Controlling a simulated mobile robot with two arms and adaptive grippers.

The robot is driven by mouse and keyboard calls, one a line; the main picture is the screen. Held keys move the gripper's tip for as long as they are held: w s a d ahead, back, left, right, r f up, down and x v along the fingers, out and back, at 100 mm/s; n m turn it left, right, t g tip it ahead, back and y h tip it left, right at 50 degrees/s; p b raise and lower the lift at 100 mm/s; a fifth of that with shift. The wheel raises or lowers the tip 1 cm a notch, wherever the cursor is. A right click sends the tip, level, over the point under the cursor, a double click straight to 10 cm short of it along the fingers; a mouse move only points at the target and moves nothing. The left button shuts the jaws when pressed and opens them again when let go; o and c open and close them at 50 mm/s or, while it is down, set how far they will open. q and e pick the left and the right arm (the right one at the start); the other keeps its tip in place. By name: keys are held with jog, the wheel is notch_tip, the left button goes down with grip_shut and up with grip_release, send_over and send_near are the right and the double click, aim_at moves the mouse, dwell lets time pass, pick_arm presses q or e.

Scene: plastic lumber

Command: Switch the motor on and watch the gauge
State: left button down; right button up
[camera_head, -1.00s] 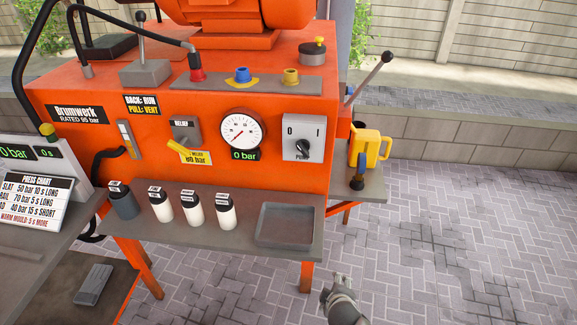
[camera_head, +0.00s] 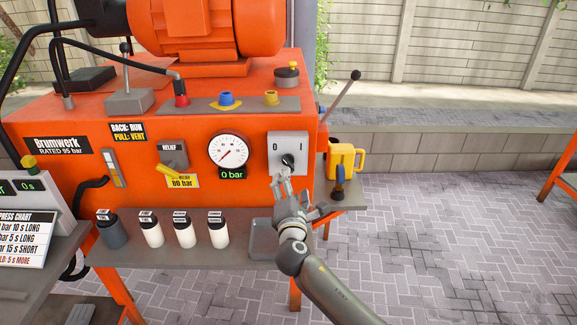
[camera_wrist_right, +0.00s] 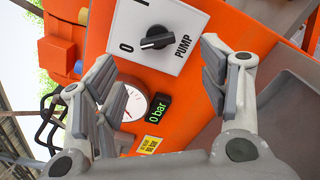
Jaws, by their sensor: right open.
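The pump switch (camera_head: 288,152) is a grey plate with a black knob, marked 0 and I, on the orange press front. In the right wrist view the knob (camera_wrist_right: 157,38) lies with one end towards the 0. My right gripper (camera_head: 283,184) is open and empty, just below and in front of the switch. Its spread fingers (camera_wrist_right: 165,75) frame the space below the plate in the wrist view, apart from the knob. The round white gauge (camera_head: 229,152) is left of the switch; its display (camera_head: 233,174) reads 0 bar. The orange motor (camera_head: 205,30) sits on top. My left gripper is out of view.
A grey shelf (camera_head: 180,252) below the panel holds several bottles and a grey tray (camera_head: 262,240), partly behind my right arm. A relief lever (camera_head: 172,172) is left of the gauge. A yellow jug (camera_head: 345,160) and a long lever (camera_head: 342,95) stand at the right.

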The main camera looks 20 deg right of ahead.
aim_at(290, 164)
jog(key=shift+x, duration=5.5)
jog(key=shift+a+r, duration=0.1)
jog(key=shift+r, duration=0.1)
